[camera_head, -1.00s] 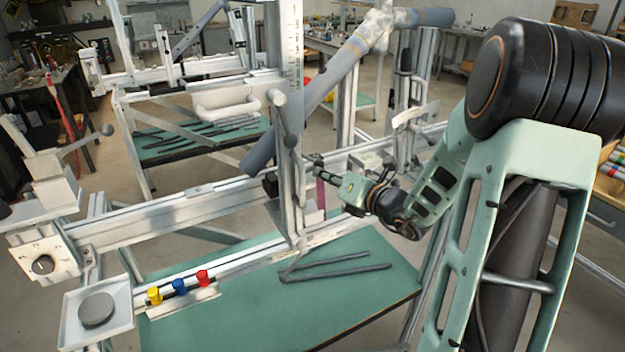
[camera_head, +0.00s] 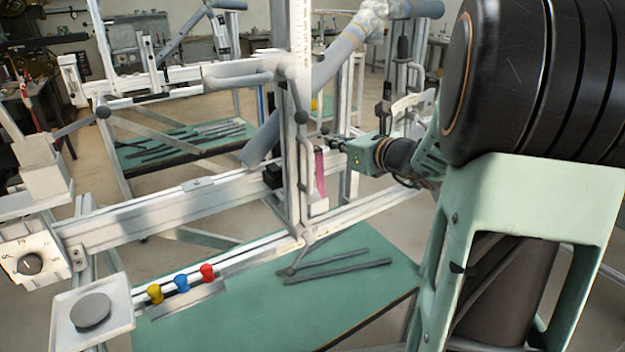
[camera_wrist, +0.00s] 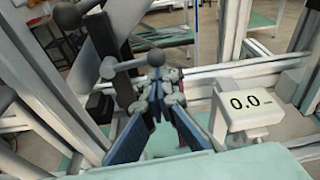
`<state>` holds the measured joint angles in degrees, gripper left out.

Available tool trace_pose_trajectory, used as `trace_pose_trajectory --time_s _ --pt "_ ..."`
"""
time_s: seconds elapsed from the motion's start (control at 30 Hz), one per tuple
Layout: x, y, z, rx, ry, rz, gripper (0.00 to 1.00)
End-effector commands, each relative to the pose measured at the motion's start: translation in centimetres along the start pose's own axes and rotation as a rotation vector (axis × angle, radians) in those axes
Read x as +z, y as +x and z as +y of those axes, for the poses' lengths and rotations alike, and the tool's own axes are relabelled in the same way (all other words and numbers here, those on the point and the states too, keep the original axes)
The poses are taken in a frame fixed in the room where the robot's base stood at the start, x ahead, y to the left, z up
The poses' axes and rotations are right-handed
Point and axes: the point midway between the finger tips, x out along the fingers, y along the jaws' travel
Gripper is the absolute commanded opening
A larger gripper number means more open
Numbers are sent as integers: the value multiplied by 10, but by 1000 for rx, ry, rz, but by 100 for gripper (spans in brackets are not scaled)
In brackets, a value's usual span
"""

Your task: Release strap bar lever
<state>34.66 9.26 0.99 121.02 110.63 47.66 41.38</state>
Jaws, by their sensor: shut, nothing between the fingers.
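In the head view, my gripper (camera_head: 332,143) points left toward the upright post (camera_head: 291,180), just right of it and above a short pink strip (camera_head: 320,172). A slim grey handle (camera_head: 306,160) runs down the post beside the strip. In the wrist view, my gripper (camera_wrist: 157,92) is shut and empty. A grey lever with ball ends (camera_wrist: 132,62) lies just beyond its fingertips; I cannot tell whether they touch. Another ball knob (camera_wrist: 68,15) is at upper left. I cannot tell which of these is the strap bar lever.
A box reading 0.0 (camera_wrist: 250,103) stands close on the right in the wrist view. The long horizontal rail (camera_head: 140,225) crosses in front.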

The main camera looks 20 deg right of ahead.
Motion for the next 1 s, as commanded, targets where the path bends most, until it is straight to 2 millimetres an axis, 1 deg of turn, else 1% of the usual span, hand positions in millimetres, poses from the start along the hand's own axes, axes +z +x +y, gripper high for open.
trace_pose_trajectory --time_s 0.03,0.2,0.5,0.7,1.0 --pt "-1 1 0 -8 -50 -8 0" --pt "9 -2 0 -44 -205 -9 0" --pt "26 -6 3 -101 -433 -8 0" --pt "34 -8 5 -125 -534 -6 0" --pt "40 -10 6 -141 -599 -4 0"
